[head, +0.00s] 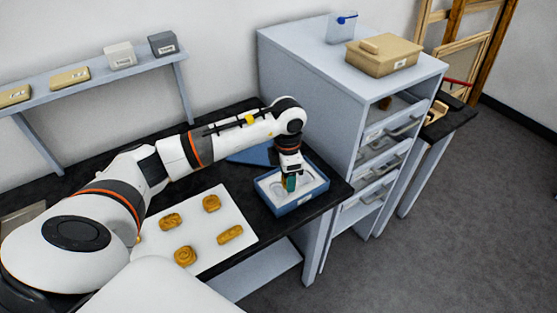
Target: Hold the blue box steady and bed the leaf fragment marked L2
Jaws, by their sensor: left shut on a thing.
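The open blue box (308,202) stands near the right end of the black bench, with a pale insert (267,184) that has rounded hollows. My left gripper (290,183) points down over the inside of the box. It is shut on a small gilt piece (284,184), mostly hidden by the fingers; I cannot tell whether it touches the insert. Several gilt fragments, among them a scrolled one (185,255) and a longer one (230,235), lie on a white sheet (208,227) left of the box. No L2 mark is readable. My right gripper is out of view.
A blue flat panel (252,155) lies behind the box. A wall shelf (100,79) with small labelled boxes hangs at the left.

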